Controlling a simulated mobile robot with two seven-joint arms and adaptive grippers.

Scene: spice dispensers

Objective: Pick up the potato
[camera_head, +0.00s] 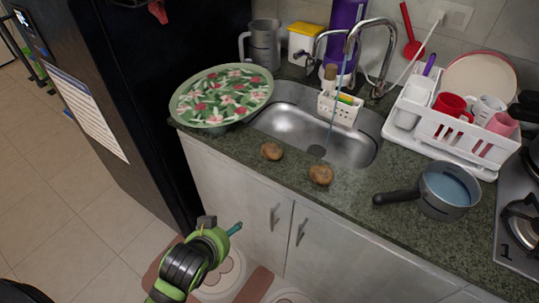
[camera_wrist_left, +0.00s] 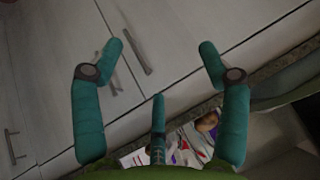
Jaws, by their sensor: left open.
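Two brown potatoes lie on the dark green stone counter (camera_head: 375,210), near its front edge before the sink. The left potato (camera_head: 271,151) is below the sink's left part, and the right potato (camera_head: 320,174) is closer to the pan. My left gripper (camera_head: 234,229) is low in front of the white cabinet doors, below and to the left of both potatoes, touching neither. In the left wrist view my left gripper (camera_wrist_left: 160,48) has its teal fingers spread and empty, with cabinet doors behind. My right gripper is in neither view.
A floral tray (camera_head: 222,94) covers the counter's left end. The sink (camera_head: 300,125) and faucet (camera_head: 372,45) lie behind the potatoes. A pan (camera_head: 445,190) with its handle pointing left and a white dish rack (camera_head: 450,130) stand right. A black fridge (camera_head: 165,80) stands left.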

